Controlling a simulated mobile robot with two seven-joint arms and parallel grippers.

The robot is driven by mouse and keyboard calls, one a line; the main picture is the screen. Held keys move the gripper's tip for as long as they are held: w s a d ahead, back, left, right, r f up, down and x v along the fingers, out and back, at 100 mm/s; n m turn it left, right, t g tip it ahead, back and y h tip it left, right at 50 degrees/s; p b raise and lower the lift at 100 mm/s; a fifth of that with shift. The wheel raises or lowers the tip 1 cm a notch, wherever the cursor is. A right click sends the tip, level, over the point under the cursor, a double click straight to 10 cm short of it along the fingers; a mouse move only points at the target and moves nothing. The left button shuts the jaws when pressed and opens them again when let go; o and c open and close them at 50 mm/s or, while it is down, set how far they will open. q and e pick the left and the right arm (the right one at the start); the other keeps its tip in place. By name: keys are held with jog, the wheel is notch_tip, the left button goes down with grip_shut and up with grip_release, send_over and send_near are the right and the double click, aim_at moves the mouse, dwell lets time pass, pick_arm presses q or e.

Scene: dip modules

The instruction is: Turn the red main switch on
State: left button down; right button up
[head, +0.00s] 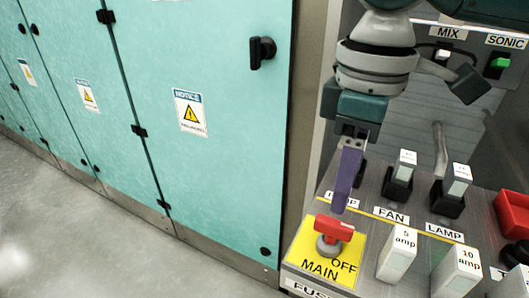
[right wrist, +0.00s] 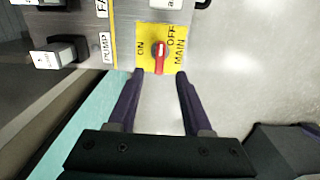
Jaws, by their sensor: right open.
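The red main switch (head: 333,228) has a bar-shaped handle on a grey round base, on a yellow plate (head: 301,247) marked OFF and MAIN in the head view. In the right wrist view the red handle (right wrist: 160,62) lies between the labels ON on the left and OFF on the right. My right gripper (head: 345,205) has purple fingers and is just above and behind the switch in the head view. In the right wrist view its fingers (right wrist: 159,73) are apart, one to each side of the handle's near end, with nothing gripped.
White fuse modules marked 5 amp (head: 398,254) and 10 amp (head: 457,271) stand right of the switch. Teal cabinets (head: 200,60) stand left; the floor there is clear.

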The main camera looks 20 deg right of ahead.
aim_at(335, 221)
notch_tip(335, 221, down, 7)
jog(key=shift+f+b, duration=0.1)
jog(key=shift+b, duration=0.9)
jog(key=shift+c, duration=0.2)
grip_shut()
